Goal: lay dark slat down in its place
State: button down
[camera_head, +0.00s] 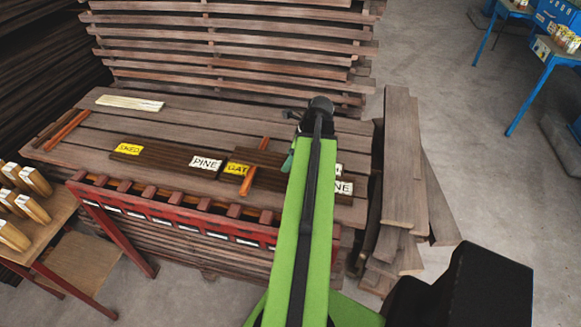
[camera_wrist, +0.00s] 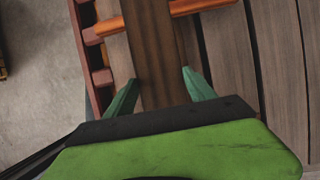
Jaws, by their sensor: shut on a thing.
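A dark slat (camera_wrist: 152,50) runs lengthwise between the two green fingers of my gripper (camera_wrist: 158,93) in the wrist view, and the gripper is shut on it. In the head view my gripper (camera_head: 289,160) is over the right part of the plank table, mostly hidden by my green arm. A dark slat (camera_head: 270,180) with a yellow label and a white label shows on both sides of the arm there. Another dark slat (camera_head: 165,160), with a yellow label and a white PINE label, lies to its left. Whether the held slat touches the table I cannot tell.
An orange stick (camera_head: 254,167) crosses near the right slat; another orange stick (camera_head: 66,130) lies at the table's left. A pale strip (camera_head: 130,103) lies at the back. A red slotted rack (camera_head: 180,212) runs along the front edge. Stacked planks (camera_head: 230,50) stand behind.

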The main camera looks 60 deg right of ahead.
jog(key=shift+f+b, duration=1.8)
jog(key=shift+f, duration=0.5)
jog(key=shift+c, duration=1.6)
grip_release()
jog(key=shift+r+p, duration=0.65)
jog(key=p+v, duration=1.1)
jog(key=v, duration=0.1)
jog(key=shift+r, duration=0.15)
